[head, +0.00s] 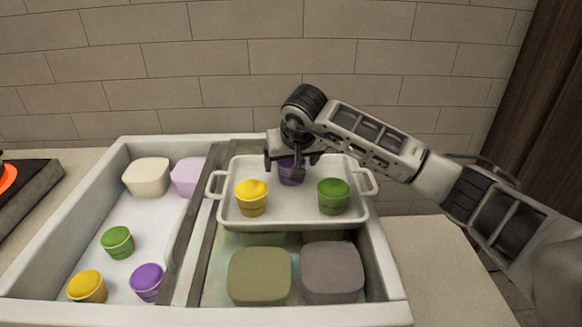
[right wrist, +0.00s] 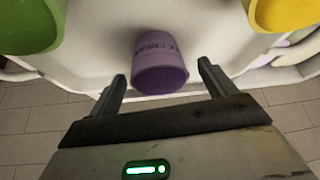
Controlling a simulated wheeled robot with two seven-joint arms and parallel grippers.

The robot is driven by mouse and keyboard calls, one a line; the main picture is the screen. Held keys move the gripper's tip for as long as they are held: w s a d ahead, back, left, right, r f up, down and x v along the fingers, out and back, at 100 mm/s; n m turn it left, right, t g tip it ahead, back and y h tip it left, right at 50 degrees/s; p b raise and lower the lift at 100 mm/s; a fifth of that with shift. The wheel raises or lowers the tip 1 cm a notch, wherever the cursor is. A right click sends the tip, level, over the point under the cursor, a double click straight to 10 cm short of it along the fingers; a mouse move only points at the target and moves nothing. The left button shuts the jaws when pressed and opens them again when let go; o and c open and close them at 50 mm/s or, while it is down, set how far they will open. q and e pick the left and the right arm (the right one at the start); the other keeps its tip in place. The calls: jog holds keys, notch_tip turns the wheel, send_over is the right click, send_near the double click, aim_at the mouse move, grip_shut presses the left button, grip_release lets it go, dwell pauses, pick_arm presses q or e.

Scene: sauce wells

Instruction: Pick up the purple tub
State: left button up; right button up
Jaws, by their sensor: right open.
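A purple tub (head: 289,172) stands at the back of the white handled tray, partly hidden by my right gripper (head: 294,160) above it. In the right wrist view the purple tub (right wrist: 159,64) lies just ahead of and between the two open fingers of my right gripper (right wrist: 162,82), with nothing gripped. Another purple tub (head: 147,281) sits in the left well of the sink-like unit. My left gripper is not in view.
The white tray (head: 265,220) also holds a yellow tub (head: 252,197) and a green tub (head: 333,195). The left well holds a green tub (head: 117,241), a yellow tub (head: 87,286) and pale blocks (head: 147,177). Larger blocks (head: 259,276) lie below the tray. A tiled wall stands behind.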

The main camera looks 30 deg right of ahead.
jog(key=shift+w+d+f, duration=0.1)
jog(key=shift+w+f, duration=0.2)
jog(key=shift+f, duration=0.15)
jog(key=c, duration=1)
